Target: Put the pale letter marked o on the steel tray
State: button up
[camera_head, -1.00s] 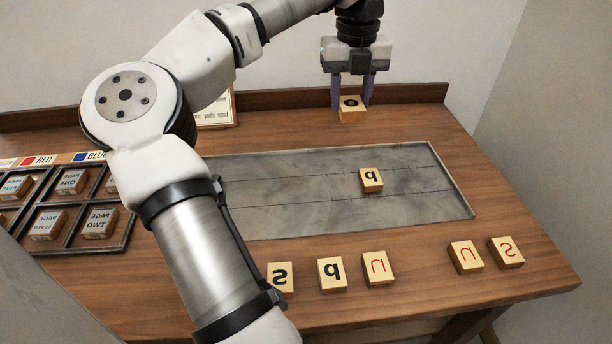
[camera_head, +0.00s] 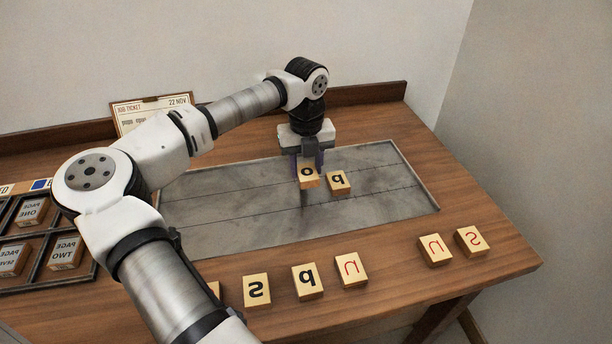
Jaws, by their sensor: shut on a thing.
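The pale letter block marked o (camera_head: 309,180) is between the fingers of my gripper (camera_head: 308,165), which is shut on it. It is over the steel tray (camera_head: 235,215), just left of a pale block with a black mirrored letter (camera_head: 339,183) that lies on the tray. I cannot tell whether the o block touches the tray or hangs slightly above it, nor whether it touches its neighbour.
Along the table's front lie pale blocks: a black s (camera_head: 257,290), another black letter (camera_head: 307,281), a red one (camera_head: 351,270), a red n or u (camera_head: 434,250) and a red s (camera_head: 471,241). A dark compartment rack (camera_head: 41,284) stands left. A job ticket (camera_head: 152,110) leans behind.

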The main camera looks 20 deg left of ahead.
aim_at(306, 169)
jog(key=shift+f, duration=2)
jog(key=shift+f, duration=0.1)
jog(key=shift+f, duration=0.15)
jog(key=o, duration=1)
jog(key=shift+c, duration=0.2)
notch_tip(306, 169, up, 13)
jog(key=shift+f+b, duration=0.2)
jog(key=shift+b, duration=0.55)
